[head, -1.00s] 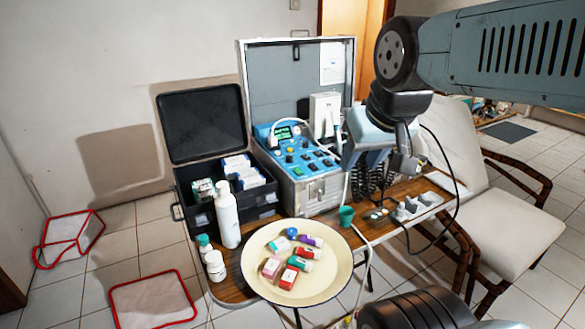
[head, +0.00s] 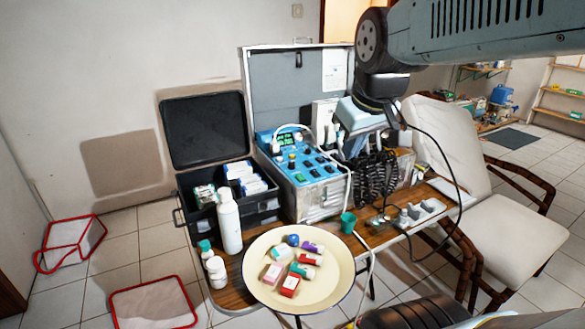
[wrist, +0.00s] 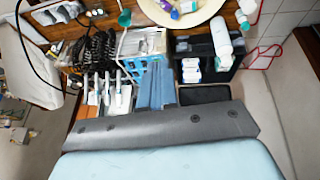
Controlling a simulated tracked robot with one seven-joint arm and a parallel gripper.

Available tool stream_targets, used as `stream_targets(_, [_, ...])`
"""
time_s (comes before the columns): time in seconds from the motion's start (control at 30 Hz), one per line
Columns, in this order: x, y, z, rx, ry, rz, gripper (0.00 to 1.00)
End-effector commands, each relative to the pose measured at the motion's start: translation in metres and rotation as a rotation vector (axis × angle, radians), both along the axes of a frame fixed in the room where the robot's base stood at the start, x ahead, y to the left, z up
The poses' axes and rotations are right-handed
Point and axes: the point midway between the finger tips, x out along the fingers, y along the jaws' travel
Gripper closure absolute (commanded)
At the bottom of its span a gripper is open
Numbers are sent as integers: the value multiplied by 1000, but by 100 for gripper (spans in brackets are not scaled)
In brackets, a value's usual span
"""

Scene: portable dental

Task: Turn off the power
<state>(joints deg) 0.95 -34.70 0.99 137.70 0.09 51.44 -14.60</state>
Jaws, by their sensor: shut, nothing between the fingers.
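The dental unit is an open grey case with a blue control panel (head: 305,168) that carries dark knobs and buttons. I cannot tell which control is the power switch. My gripper (wrist: 157,72) is shut and empty, its two blue fingers side by side. In the head view its light-blue hand hangs above the right side of the unit, near the handpieces, apart from the panel as far as I can tell. In the wrist view the fingers and hand hide most of the panel. The unit's metal side (wrist: 141,42) shows beyond the fingertips.
Black coiled cables (head: 377,178) hang right of the unit. A black case (head: 262,204) with boxes stands at left, with a white bottle (head: 228,222) before it. A cream plate (head: 262,278) of small boxes and a green cup (head: 348,222) are in front. A chair (head: 515,225) is at right.

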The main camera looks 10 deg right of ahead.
Motion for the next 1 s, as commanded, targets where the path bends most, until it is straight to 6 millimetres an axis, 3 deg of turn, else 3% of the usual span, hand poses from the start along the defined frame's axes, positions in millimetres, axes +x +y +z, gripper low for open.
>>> stream_targets(0.47, [101,2,3,-185,90,426,100])
stream_targets(1.0, [218,1,-31,-334,168,930,100])
